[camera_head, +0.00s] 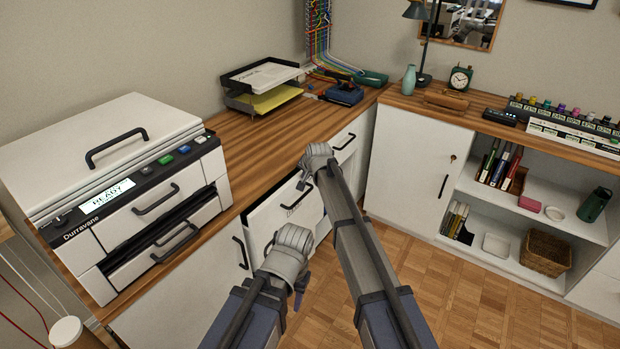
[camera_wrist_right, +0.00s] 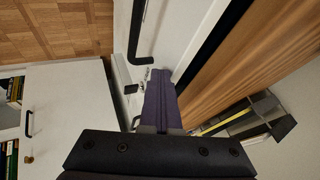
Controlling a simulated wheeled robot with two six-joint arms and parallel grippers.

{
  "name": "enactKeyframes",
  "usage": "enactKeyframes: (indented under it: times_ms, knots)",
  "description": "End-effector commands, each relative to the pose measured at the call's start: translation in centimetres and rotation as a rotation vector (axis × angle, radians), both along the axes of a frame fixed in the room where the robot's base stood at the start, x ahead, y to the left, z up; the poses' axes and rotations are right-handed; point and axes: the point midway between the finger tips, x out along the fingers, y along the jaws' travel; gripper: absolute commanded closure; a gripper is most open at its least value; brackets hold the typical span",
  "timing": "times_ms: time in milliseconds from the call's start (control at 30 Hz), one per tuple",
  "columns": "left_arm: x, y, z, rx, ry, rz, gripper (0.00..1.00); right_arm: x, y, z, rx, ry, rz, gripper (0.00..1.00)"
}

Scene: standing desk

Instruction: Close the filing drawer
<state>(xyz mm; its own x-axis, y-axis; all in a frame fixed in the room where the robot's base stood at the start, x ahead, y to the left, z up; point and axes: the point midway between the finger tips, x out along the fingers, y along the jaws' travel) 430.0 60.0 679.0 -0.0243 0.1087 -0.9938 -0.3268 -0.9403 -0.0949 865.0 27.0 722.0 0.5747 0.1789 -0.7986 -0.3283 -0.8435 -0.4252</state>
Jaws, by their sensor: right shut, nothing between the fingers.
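The filing drawer (camera_head: 272,216) is a white front with a dark handle, under the wooden desktop at the middle of the head view. It appears to stand out from the cabinet, but my arms cover part of it. In the right wrist view, a white front with a long black handle (camera_wrist_right: 143,35) lies just beyond my right gripper (camera_wrist_right: 162,74). Its fingers are together and empty, with their tips close to the white front; I cannot tell whether they touch. In the head view, arm links hide the right gripper.
A large printer (camera_head: 120,190) stands on the desktop at left. A paper tray (camera_head: 262,78) sits further back. A drawer with a handle (camera_head: 345,142) is beside the filing drawer. Open shelves (camera_head: 530,210) stand at right. The parquet floor (camera_head: 465,295) is clear.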

Motion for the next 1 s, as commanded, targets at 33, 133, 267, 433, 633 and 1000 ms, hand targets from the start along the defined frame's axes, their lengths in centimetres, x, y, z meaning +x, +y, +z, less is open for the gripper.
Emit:
enactKeyframes:
  times_ms: [33,133,267,433,633,1000]
  knots:
    - [0.0,0.0,0.0,0.0,0.0,0.0,0.53,0.1,0.1,0.0,0.001,-0.001,0.0,1.0]
    - [0.0,0.0,0.0,0.0,0.0,0.0,0.53,0.1,0.2,0.0,0.001,-0.001,0.0,1.0]
    - [0.0,0.0,0.0,0.0,0.0,0.0,0.53,0.1,0.2,0.0,0.001,-0.001,0.0,1.0]
    - [0.0,0.0,0.0,0.0,0.0,0.0,0.53,0.1,0.1,0.0,0.001,-0.001,0.0,1.0]
    - [0.0,0.0,0.0,0.0,0.0,0.0,0.53,-0.3,-0.2,0.0,0.0,0.0,0.0,1.0]
    - [0.0,0.0,1.9,0.0,0.0,0.0,0.53,-3.2,-2.8,1.9,0.001,0.0,0.002,1.0]
